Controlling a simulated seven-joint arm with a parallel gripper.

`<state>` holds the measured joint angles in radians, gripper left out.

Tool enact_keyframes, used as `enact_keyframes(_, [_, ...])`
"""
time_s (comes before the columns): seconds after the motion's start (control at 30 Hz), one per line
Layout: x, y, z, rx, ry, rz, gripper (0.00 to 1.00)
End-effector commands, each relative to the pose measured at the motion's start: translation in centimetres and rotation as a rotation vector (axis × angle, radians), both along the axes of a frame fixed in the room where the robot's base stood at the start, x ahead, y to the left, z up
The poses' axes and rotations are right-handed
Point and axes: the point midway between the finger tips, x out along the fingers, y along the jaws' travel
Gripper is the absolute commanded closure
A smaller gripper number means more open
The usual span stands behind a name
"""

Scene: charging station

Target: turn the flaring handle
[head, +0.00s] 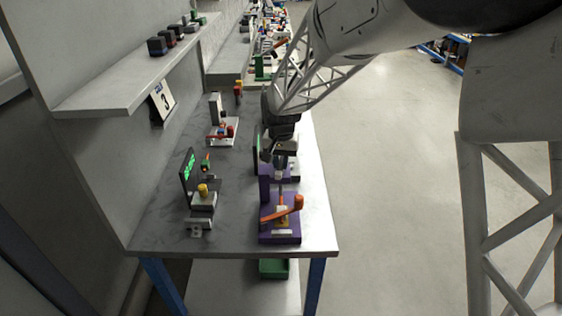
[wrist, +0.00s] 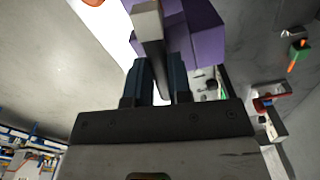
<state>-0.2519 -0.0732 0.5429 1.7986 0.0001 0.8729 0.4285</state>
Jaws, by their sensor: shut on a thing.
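A purple fixture (head: 292,238) stands near the front right edge of the table, with an orange lever (head: 282,211) across its front. Its purple block also shows in the wrist view (wrist: 205,32). My gripper (head: 280,160) is at the rear of this fixture. In the wrist view, my gripper (wrist: 161,80) has its two dark fingers on either side of a grey bar (wrist: 152,38) beside the purple block, and is shut on it. The bar appears to be the flaring handle. In the head view my gripper and wrist hide most of it.
A small dark screen (head: 187,177) and a yellow-topped device (head: 203,197) stand left of the fixture. Behind them is a device on a white base (head: 222,131). A shelf (head: 130,85) runs along the left wall. The floor right of the table is clear.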

Motion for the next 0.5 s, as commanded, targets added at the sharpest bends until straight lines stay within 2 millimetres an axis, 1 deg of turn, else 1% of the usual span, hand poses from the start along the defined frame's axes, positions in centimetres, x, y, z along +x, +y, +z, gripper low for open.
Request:
enact_keyframes(0.27, [-0.02,-0.03,0.0,0.0,0.0,-0.042,1.0])
enact_keyframes(0.5, [-0.02,-0.03,-0.01,-0.001,0.001,-0.16,1.0])
